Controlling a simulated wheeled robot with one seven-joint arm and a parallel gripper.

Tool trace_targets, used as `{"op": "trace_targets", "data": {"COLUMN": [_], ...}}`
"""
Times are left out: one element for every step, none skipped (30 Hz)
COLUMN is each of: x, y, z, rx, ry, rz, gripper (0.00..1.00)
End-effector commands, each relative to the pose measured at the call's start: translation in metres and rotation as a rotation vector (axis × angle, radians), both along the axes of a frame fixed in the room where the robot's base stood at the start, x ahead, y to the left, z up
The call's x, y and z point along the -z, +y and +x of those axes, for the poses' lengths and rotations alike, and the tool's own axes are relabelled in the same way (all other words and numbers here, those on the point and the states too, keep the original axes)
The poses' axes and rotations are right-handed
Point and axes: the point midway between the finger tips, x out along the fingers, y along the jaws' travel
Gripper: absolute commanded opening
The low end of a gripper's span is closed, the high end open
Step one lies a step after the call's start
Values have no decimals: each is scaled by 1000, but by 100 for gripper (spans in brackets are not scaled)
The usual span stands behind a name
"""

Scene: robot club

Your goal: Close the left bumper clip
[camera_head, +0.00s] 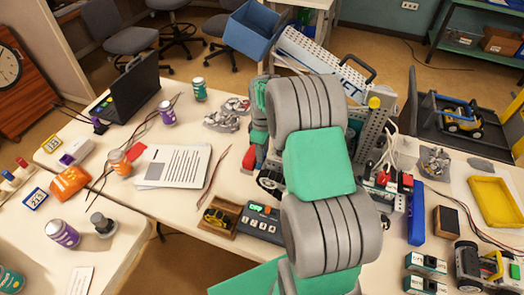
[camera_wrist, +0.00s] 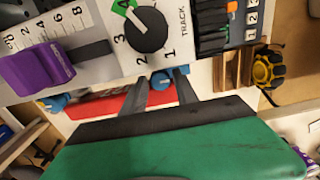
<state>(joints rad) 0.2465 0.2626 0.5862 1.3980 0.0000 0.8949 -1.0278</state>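In the wrist view, a red bumper bar (camera_wrist: 105,104) runs below a light control panel (camera_wrist: 100,40). A small blue part (camera_wrist: 57,103), which looks like a clip, sits at the left end of the bar. Another blue part (camera_wrist: 160,79) shows near my fingertips. I cannot tell whether either clip is open or closed. My gripper (camera_wrist: 161,84) is open, its two dark fingers apart and pointing at the panel's lower edge by the second blue part. Contact cannot be told. In the head view my arm hides the gripper and most of the machine.
The panel carries a purple slider (camera_wrist: 37,70) and a black knob (camera_wrist: 146,30) close above my fingers. In the head view, papers (camera_head: 176,166), a keypad box (camera_head: 260,222) and a blue block (camera_head: 416,213) lie around my arm.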

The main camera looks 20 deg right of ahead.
Motion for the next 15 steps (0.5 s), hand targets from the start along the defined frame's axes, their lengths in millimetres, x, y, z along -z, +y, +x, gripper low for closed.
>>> {"op": "trace_targets", "data": {"x": [0,0,0,0,0,0,0,0,0,0,0,0,0,0,0], "y": [0,0,0,0,0,0,0,0,0,0,0,0,0,0,0], "z": [0,0,0,0,0,0,0,0,0,0,0,0,0,0,0], "rx": [0,0,0,0,0,0,0,0,0,0,0,0,0,0,0], "ry": [0,0,0,0,0,0,0,0,0,0,0,0,0,0,0], "rz": [0,0,0,0,0,0,0,0,0,0,0,0,0,0,0], "gripper": [30,28,25,22,20,16,14,12,8,6,3,0,0,0,0]}}
